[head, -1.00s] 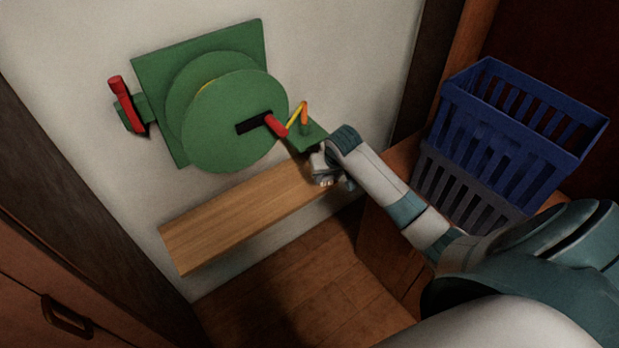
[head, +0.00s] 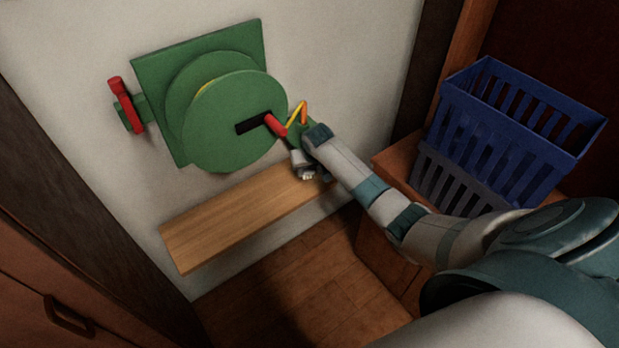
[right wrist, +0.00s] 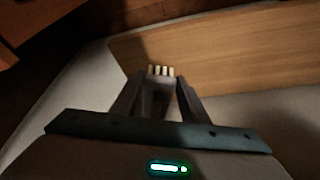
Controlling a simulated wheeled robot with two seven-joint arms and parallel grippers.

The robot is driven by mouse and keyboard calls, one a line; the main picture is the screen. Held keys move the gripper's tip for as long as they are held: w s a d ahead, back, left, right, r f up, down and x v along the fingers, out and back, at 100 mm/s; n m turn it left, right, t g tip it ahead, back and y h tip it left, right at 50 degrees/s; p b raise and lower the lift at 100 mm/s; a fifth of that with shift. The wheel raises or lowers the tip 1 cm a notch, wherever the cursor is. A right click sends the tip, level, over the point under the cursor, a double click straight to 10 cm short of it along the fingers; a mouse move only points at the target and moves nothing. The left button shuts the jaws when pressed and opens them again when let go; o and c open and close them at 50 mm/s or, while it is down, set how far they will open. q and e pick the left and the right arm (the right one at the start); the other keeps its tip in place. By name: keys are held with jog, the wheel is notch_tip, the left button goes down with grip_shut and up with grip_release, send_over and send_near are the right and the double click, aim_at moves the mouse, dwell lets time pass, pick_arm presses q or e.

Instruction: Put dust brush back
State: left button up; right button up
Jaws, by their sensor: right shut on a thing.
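The dust brush shows in the right wrist view as a dark body with several pale bristle tufts (right wrist: 161,71) at its end. My right gripper (right wrist: 160,92) is shut on it, with a finger on each side. In the head view my right gripper (head: 303,166) is at the right end of the wooden shelf (head: 220,224), just below the green reel. The pale brush tips (head: 308,176) show small beneath the gripper there. I cannot tell whether the brush touches the shelf. The shelf also shows in the right wrist view (right wrist: 230,45). My left gripper is out of view.
A green hose reel (head: 225,122) with red handles is on the wall above the shelf. A yellow-orange piece (head: 303,112) sticks out close to my right wrist. Blue crate (head: 515,130) and grey crate (head: 455,180) stand at right. The shelf's left part is bare.

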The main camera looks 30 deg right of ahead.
jog(key=shift+f, duration=0.1)
notch_tip(320, 180, down, 3)
jog(key=shift+r, duration=0.2)
jog(key=shift+f+p, duration=0.3)
jog(key=shift+f, duration=0.3)
jog(key=shift+f, duration=0.15)
jog(key=o, duration=1)
jog(key=shift+o, duration=0.2)
jog(key=shift+r, duration=0.25)
jog(key=v, duration=1.1)
jog(key=shift+r, duration=0.4)
